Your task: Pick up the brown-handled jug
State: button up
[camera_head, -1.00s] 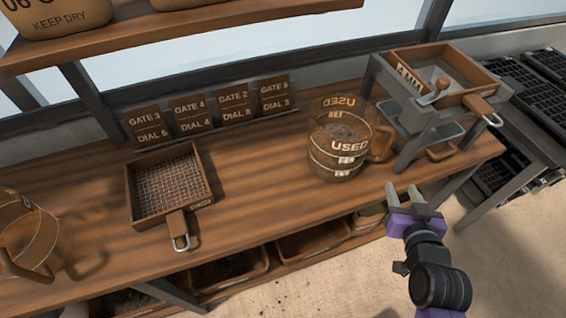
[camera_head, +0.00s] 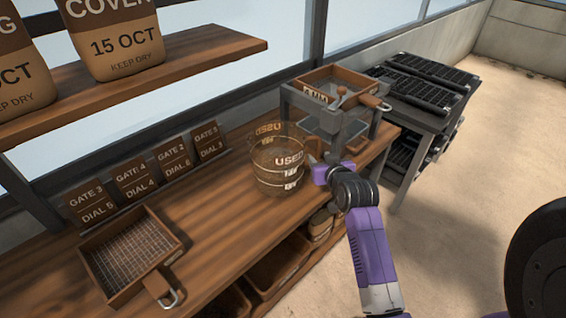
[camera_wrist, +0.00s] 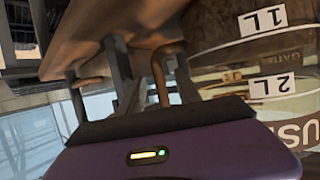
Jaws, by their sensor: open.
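In the wrist view the jug (camera_wrist: 250,55) appears upside down at the right, with scale labels 1 L and 2 L. Its brown handle (camera_wrist: 160,75) shows between the two fingers of my gripper (camera_wrist: 150,85), which are open. I cannot tell whether either finger touches the handle.
A framed 4 MM sieve stand (camera_head: 330,95) is close behind and right of the jug. A mesh sieve (camera_head: 130,250) lies at the bench's left. Gate and dial cards (camera_head: 145,178) stand along the back. Black trays (camera_head: 420,85) sit on a side table.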

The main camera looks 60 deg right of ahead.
jog(key=shift+x, duration=1.3)
grip_shut()
jog(key=shift+r, duration=0.15)
dwell(0.4)
